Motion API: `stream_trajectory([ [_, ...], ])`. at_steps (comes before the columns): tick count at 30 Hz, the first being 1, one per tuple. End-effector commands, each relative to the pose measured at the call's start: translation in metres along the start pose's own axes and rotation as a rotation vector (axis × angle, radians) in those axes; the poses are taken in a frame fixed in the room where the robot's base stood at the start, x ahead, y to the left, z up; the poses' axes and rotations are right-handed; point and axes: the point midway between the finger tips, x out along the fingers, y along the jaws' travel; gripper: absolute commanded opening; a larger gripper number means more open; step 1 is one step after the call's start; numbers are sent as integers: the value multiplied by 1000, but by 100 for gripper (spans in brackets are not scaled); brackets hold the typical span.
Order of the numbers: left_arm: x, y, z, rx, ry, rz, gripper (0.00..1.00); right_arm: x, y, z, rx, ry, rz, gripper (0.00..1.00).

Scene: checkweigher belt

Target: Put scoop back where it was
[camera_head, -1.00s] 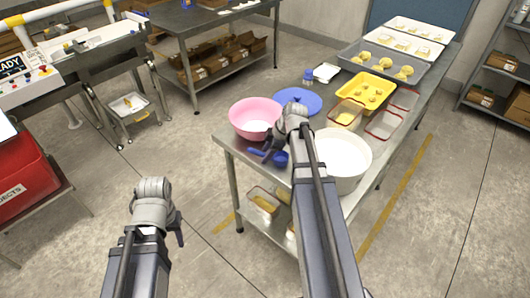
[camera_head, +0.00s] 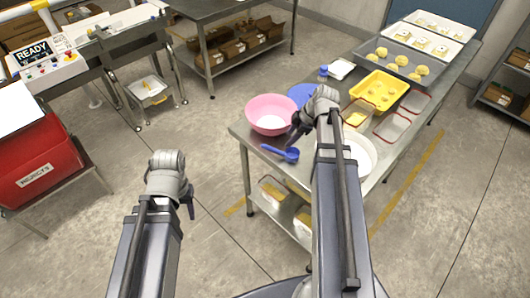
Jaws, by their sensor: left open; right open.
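The blue scoop (camera_head: 290,154) lies on the steel table's front left corner, just in front of the pink bowl (camera_head: 266,105). Its handle points left and its cup is to the right. My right gripper (camera_head: 294,138) is open and empty, just behind and above the scoop, apart from it in the picture. The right forearm covers part of the large white bowl (camera_head: 364,154). My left gripper (camera_head: 191,207) is open and empty, over the floor left of the table.
The steel table (camera_head: 249,149) also holds a blue lid (camera_head: 299,94), a yellow tray (camera_head: 393,87), red-rimmed containers (camera_head: 393,127) and pans of dough pieces at the back. A red bin (camera_head: 45,150) stands at left. The floor between is clear.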

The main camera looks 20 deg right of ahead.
Motion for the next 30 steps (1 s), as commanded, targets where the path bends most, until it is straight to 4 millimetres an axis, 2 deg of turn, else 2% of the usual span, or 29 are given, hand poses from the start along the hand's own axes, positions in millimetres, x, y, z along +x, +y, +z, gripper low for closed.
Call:
stream_trajectory([
  [4, 0, 0, 0, 0, 0, 0, 50, 5, -9, -12, 19, -10, -18, 52],
  [7, 0, 0, 0, 0, 0, 0, 50, 16, -33, -40, 80, -44, -62, 52],
  [12, 0, 0, 0, 0, 0, 0, 50, 38, -100, -103, 259, -174, -136, 52],
  [18, 0, 0, 0, 0, 0, 0, 50, 48, -181, -152, 480, -356, -116, 52],
  [21, 0, 0, 0, 0, 0, 0, 50, 49, -214, -167, 572, -428, -72, 52],
  [24, 0, 0, 0, 0, 0, 0, 50, 48, -238, -176, 645, -476, -23, 52],
  [30, 0, 0, 0, 0, 0, 0, 50, 46, -260, -183, 727, -518, 41, 52],
])
